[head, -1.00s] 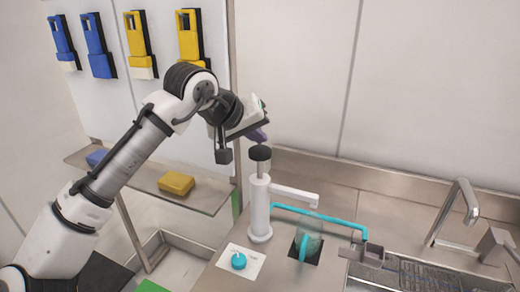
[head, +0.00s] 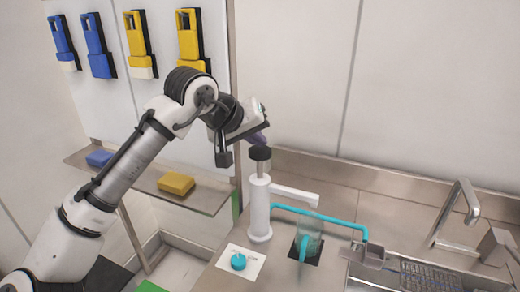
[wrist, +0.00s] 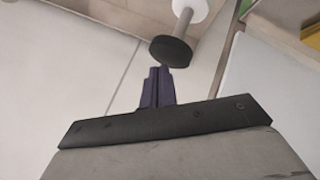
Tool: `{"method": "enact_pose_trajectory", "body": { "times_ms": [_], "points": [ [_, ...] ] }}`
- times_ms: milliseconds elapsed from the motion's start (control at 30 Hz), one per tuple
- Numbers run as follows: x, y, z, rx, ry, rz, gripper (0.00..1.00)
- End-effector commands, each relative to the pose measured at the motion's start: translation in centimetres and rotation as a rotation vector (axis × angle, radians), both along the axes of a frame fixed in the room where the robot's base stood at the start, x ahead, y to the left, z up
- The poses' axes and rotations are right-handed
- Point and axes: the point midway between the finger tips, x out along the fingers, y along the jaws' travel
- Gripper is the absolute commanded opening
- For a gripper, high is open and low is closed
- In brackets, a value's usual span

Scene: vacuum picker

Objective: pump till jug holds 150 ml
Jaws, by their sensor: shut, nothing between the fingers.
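The pump (head: 260,212) is a white upright cylinder on the metal counter, with a white spout (head: 295,194) pointing right. Its round black knob (head: 260,153) sits on a short bare stem above the body; it also shows in the wrist view (wrist: 171,52). The clear jug (head: 315,238) with a teal handle stands on a black pad below the spout's end. I cannot read its water level. My gripper (head: 262,138) is shut and empty, its purple fingers just above the knob. In the wrist view the fingers (wrist: 158,86) point at the knob; contact is unclear.
A teal pipe (head: 335,219) runs behind the jug to a metal box by the sink (head: 425,280). A teal dial (head: 238,261) sits on a white card in front of the pump. A shelf (head: 205,198) at left holds a yellow block (head: 176,184) and a blue one (head: 99,158).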

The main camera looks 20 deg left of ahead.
Motion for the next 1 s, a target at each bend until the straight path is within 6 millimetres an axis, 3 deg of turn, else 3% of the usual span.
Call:
{"method": "enact_pose_trajectory", "body": {
  "times_ms": [1000],
  "points": [
    [0.0, 0.0, -1.3, 0.0, 0.002, -0.001, 0.0]
  ]
}}
